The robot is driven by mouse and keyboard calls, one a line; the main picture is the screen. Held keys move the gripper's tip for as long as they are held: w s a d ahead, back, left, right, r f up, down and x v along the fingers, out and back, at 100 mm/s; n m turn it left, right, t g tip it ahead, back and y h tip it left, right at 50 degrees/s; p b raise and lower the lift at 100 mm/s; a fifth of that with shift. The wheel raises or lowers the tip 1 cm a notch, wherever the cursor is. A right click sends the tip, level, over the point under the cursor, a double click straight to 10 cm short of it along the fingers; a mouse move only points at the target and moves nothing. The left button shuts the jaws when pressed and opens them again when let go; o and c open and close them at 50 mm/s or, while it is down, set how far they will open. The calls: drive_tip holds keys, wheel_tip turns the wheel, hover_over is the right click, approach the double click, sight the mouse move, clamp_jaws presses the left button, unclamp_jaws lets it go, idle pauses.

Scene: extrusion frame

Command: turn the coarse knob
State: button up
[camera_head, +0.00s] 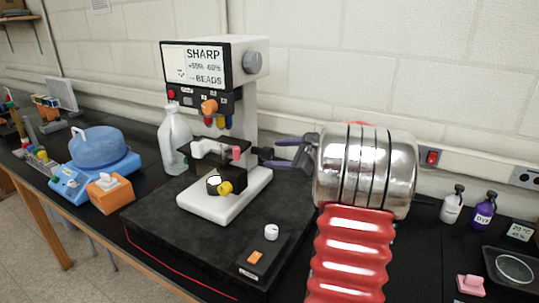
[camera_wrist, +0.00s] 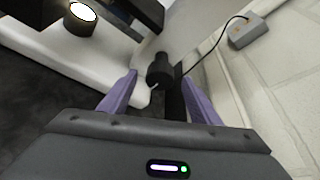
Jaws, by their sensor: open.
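A white microscope (camera_head: 247,110) stands on a black slab, its screen reading SHARP and BEADS. A black stepped knob (camera_head: 265,153) sticks out low on the right side of its column; I take it for the coarse knob. It also shows in the wrist view (camera_wrist: 159,70). My gripper (camera_head: 276,154) comes in from the right, with its purple fingers open. In the wrist view the gripper (camera_wrist: 160,80) has one finger to each side of the knob in the picture, with visible gaps. I cannot tell whether the fingertips reach around it in depth.
A grey knob (camera_head: 253,62) sits higher on the microscope. A white bottle (camera_head: 174,140) stands at its left, and a small control box (camera_head: 262,258) in front. A blue centrifuge (camera_head: 102,150) is further left. A wall lies close behind; a cable runs to a grey box (camera_wrist: 249,30).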

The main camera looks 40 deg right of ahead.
drive_tip(key=v, duration=0.8)
drive_tip(key=shift+s, duration=0.15)
